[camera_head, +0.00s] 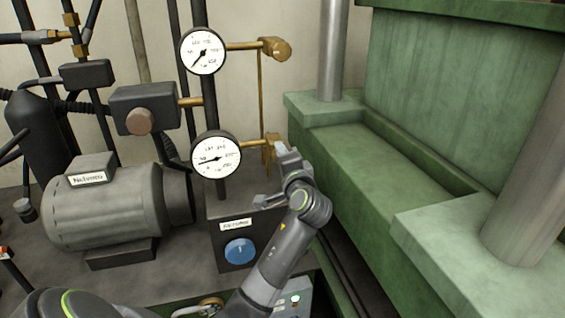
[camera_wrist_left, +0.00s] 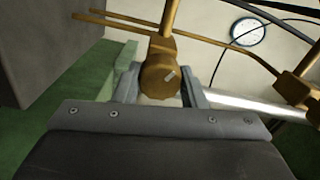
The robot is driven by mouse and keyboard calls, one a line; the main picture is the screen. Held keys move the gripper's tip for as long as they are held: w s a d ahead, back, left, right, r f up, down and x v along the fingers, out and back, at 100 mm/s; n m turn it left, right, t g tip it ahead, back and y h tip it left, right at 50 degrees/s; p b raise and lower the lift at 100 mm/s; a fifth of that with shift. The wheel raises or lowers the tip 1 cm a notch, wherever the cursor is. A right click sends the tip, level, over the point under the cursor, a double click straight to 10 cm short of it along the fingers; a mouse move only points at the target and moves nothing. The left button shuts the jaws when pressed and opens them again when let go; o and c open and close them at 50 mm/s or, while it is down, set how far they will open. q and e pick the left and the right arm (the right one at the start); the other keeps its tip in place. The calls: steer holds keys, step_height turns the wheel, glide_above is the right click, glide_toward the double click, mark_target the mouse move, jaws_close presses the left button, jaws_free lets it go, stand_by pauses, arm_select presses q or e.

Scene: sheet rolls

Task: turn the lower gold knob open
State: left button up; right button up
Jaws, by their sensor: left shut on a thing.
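The lower gold knob (camera_wrist_left: 160,78) sits at the end of a gold pipe. The upper gold knob (camera_head: 275,48) is free, right of the upper gauge (camera_head: 202,51). My right gripper is not in view.
The green press frame (camera_head: 400,170) stands close on the right of the gripper. A grey motor (camera_head: 105,208) and a valve block (camera_head: 146,108) are at left. A box with a blue knob (camera_head: 239,251) stands below the gauges. A thin gold pipe (camera_head: 261,95) runs between the fittings.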

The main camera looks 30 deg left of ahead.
arm_select(q)
steer(key=n+b, duration=0.2)
steer(key=n, duration=0.3)
steer(key=shift+n, duration=0.3)
steer(key=shift+r+b, duration=0.1)
steer(key=shift+b, duration=0.2)
steer(key=o, duration=1)
steer(key=shift+a, duration=0.1)
